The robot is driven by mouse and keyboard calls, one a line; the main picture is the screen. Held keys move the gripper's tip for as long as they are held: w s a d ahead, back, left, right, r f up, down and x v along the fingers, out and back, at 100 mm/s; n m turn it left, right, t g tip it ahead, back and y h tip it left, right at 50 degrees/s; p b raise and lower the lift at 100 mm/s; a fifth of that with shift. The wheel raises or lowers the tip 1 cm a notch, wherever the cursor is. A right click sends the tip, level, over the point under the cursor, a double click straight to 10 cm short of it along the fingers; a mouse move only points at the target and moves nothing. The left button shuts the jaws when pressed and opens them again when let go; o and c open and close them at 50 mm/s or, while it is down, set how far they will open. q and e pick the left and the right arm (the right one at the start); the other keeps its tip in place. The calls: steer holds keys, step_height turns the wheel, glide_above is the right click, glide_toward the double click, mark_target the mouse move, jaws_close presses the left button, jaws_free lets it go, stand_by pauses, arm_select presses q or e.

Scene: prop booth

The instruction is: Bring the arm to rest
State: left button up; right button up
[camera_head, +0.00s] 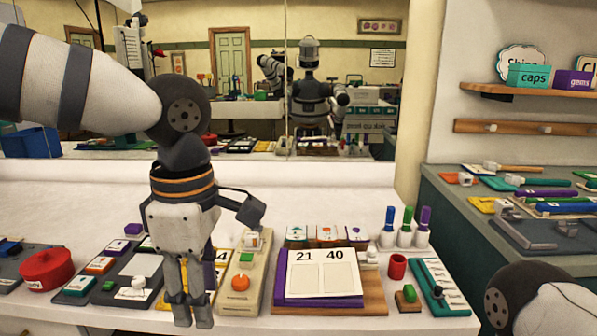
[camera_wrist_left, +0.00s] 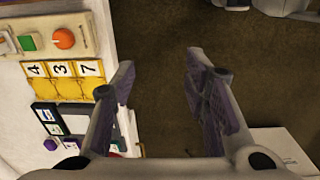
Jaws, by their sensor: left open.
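My left arm comes in from the upper left in the head view, and my left gripper (camera_head: 193,318) hangs pointing down in front of the white table's front edge. In the left wrist view its two fingers (camera_wrist_left: 160,85) are apart with nothing between them. Dark floor shows between and beyond the fingers. The gripper is beside the yellow number board (camera_wrist_left: 62,80) marked 4, 3 and 7, apart from it. Part of my right arm shows at the lower right of the head view, but its gripper is outside both views.
The table holds a red tub (camera_head: 46,268), a beige board with an orange knob (camera_head: 240,284), a board with a card reading 21 40 (camera_head: 322,278), a red cup (camera_head: 397,266) and several stampers (camera_head: 405,230). A mirror (camera_head: 270,60) stands behind. A side counter (camera_head: 510,225) is at the right.

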arm_select(q)
steer(key=w+a+f+m+t+y, duration=0.1)
steer(key=a+f+m+y, duration=0.15)
steer(key=a+f, duration=0.45)
steer(key=w+a+f+m+y, duration=0.1)
steer(key=a+f+y, duration=0.2)
steer(key=f, duration=0.7)
steer(key=s+a+f+m+t, duration=0.25)
steer(key=s+f+m, duration=0.3)
steer(key=f, duration=0.55)
steer(key=s+d+f+m+g+h, duration=0.1)
steer(key=s+f+m+g+h, duration=0.1)
steer(key=s, duration=1.2)
steer(key=s+d+f+m+g+h, duration=0.1)
steer(key=s+f+m+g+h, duration=0.2)
steer(key=s, duration=1.1)
step_height(320, 180, down, 2)
steer(key=m+g, duration=0.1)
steer(key=m, duration=0.2)
steer(key=shift+d+f+h, duration=0.2)
steer(key=shift+f+h, duration=0.05)
steer(key=shift+h, duration=0.1)
arm_select(e)
steer(key=shift+w, duration=0.45)
